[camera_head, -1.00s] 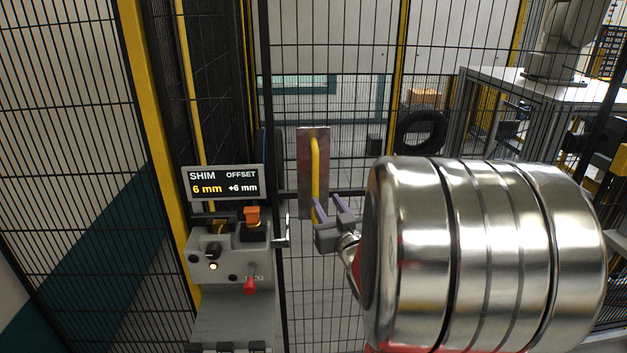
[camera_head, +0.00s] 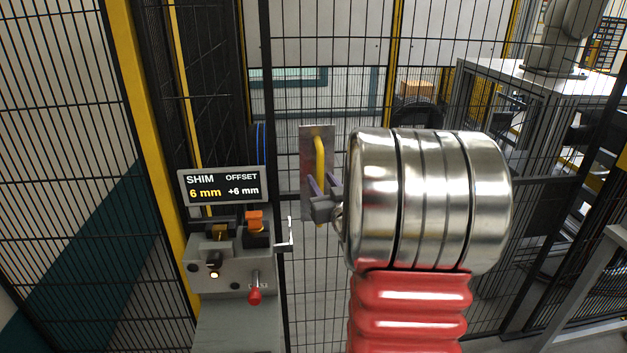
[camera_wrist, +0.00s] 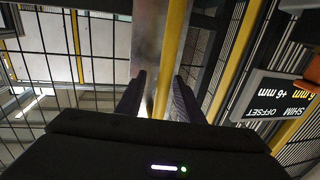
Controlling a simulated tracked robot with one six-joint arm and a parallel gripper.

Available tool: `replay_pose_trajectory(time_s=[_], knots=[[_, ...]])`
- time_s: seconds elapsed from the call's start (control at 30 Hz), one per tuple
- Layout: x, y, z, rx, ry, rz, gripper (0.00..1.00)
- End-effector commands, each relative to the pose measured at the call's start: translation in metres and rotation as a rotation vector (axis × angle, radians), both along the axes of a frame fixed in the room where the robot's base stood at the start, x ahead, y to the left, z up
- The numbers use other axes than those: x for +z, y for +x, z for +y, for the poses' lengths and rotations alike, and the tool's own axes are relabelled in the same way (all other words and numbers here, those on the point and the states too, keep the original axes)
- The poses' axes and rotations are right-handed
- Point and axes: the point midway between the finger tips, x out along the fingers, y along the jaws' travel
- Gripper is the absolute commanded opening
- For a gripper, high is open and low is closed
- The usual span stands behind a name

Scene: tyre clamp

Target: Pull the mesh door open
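The mesh door (camera_head: 360,85) is a dark wire panel in the head view; I cannot tell whether it stands slightly ajar. Its metal plate (camera_head: 309,150) carries a vertical yellow handle (camera_head: 320,158), which also shows in the wrist view (camera_wrist: 169,50). My gripper (camera_head: 323,185) is at the lower part of the handle. In the wrist view its two dark fingers (camera_wrist: 158,82) are apart, one on each side of the handle. A gap shows between the left finger and the handle, and the right finger is close to it. The handle's lower end is partly hidden.
A grey control box (camera_head: 225,262) with an orange knob, a red lever and a shim display (camera_head: 221,186) stands just left of the handle. A yellow post (camera_head: 150,130) rises behind it. A tyre (camera_head: 418,112) and a work table (camera_head: 505,82) are beyond the mesh.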

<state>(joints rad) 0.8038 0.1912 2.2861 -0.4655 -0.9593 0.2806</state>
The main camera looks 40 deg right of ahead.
Motion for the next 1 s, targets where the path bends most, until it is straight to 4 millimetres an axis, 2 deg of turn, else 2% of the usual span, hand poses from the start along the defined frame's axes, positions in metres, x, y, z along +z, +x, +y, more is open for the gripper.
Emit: replay_pose_trajectory(time_s=[0.27, 0.73, 1.0], knots=[[0.0003, 0.0064, 0.0070, 0.016, 0.000, -0.001, 0.33], [0.0005, 0.0085, 0.0098, 0.021, 0.000, -0.001, 0.00], [0.0006, 0.0086, 0.0098, 0.021, 0.000, -0.001, 0.00]])
